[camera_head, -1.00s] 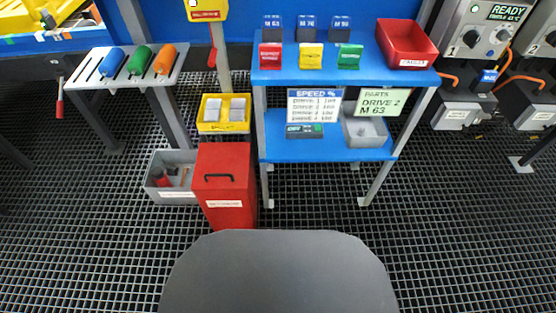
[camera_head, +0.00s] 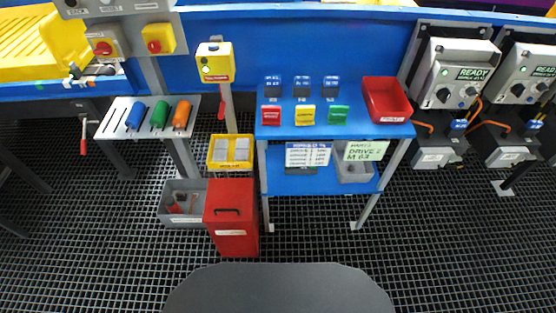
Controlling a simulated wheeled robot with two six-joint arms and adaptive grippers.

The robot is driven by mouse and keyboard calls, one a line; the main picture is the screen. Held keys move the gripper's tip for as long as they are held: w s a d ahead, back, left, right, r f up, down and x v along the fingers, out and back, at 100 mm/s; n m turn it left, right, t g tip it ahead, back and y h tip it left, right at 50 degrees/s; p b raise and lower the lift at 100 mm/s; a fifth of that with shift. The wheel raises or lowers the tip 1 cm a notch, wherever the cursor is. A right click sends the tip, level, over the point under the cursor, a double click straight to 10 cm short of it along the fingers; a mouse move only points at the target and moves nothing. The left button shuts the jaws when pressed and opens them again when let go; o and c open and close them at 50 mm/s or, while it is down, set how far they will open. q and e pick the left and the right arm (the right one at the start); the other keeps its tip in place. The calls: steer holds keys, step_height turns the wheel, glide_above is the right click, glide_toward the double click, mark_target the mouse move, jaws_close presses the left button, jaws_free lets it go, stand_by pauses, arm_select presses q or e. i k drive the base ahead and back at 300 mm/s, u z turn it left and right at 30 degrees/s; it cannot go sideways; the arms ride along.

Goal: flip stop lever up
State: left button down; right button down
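A yellow box (camera_head: 216,62) with a light on its face sits on top of a grey post. A red lever handle (camera_head: 222,106) points down along the left side of that post. Another lever with a red grip (camera_head: 83,146) hangs down at the far left, below the conveyor edge. The labels are too small to read, so I cannot tell which is the stop lever. Neither of my grippers is in view.
A tool rack (camera_head: 117,120) holds blue, green and orange handles. A yellow tray (camera_head: 231,166), red bin (camera_head: 231,247) and grey crate (camera_head: 181,221) stand around the post. A blue shelf table (camera_head: 330,125) is to its right. Grating floor in front is clear.

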mark_target(85, 141)
steer(key=u, duration=2.1)
steer(key=k, duration=1.35)
steer(key=u, duration=0.7)
steer(key=i, duration=2.6)
steer(key=z, duration=0.35)
steer(key=i, duration=1.15)
steer(key=z, duration=1.15)
steer(key=i, duration=0.8)
steer(key=z, duration=0.95)
